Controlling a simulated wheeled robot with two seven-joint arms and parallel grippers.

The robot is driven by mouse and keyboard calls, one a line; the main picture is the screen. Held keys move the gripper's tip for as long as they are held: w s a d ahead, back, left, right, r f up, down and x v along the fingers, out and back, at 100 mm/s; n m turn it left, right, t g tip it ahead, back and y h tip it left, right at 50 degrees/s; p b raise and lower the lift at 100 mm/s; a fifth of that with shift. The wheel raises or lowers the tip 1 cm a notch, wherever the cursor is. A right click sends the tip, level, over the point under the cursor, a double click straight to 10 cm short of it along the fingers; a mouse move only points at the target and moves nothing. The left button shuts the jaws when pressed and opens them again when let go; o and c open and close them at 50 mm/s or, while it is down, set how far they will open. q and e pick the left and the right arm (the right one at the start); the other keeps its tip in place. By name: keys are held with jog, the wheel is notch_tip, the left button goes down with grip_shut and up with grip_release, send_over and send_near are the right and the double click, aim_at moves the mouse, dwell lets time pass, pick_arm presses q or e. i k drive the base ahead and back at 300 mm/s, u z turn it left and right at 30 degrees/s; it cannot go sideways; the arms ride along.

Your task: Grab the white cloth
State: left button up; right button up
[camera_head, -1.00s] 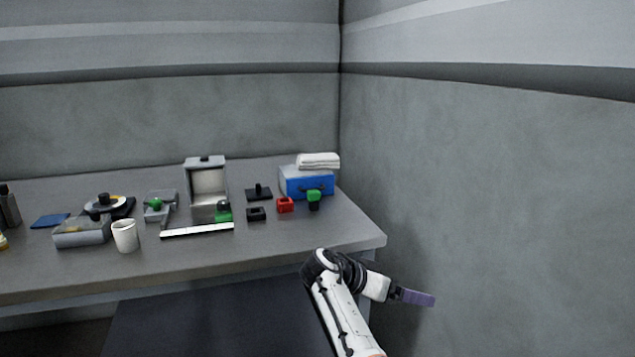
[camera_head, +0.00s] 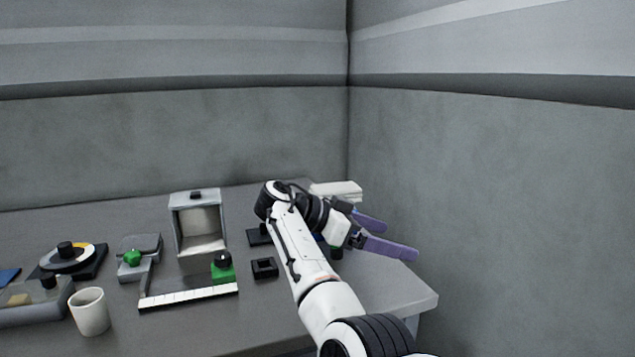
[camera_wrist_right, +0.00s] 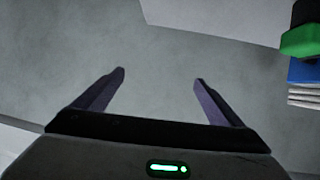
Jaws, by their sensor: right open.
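The white cloth (camera_head: 337,190) is folded and lies at the back right of the table, on top of the blue box as the earlier head view shows. My right arm now hides most of that box. In the right wrist view the cloth's layered edge (camera_wrist_right: 304,97) shows at the right border, against the blue box (camera_wrist_right: 303,70). My right gripper (camera_head: 402,238) is open and empty, in front and to the right of the cloth, apart from it. Its two purple fingers also show in the right wrist view (camera_wrist_right: 160,78), with nothing between them. My left gripper is out of view.
A green-topped object (camera_wrist_right: 300,42) stands near the box. A black block (camera_head: 264,268), a green block (camera_head: 222,270), a white strip (camera_head: 188,295), an open grey case (camera_head: 199,225) and a white mug (camera_head: 90,312) stand left of my arm. The wall is close on the right.

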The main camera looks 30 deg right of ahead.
aim_at(349, 190)
jog(key=i, duration=1.2)
